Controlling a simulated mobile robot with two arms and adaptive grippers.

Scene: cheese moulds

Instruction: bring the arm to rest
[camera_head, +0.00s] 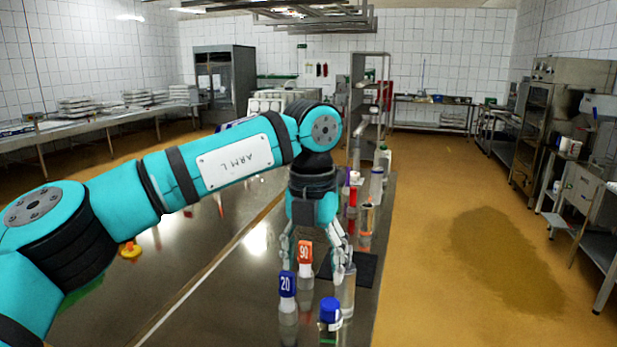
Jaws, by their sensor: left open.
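My left arm reaches in from the left, over a shiny steel table (215,300). An orange tag marked 90 (305,252) stands by the fingers, on a white base. A blue tag marked 20 (287,284) stands nearer, at the front left of the gripper. Whether the fingers touch the orange tag cannot be told. My right gripper is not in view.
A blue-capped bottle (330,312) stands nearest at the front. A dark mat (362,268) lies right of the fingers. Several bottles, one with red (352,196), line the table's right side behind.

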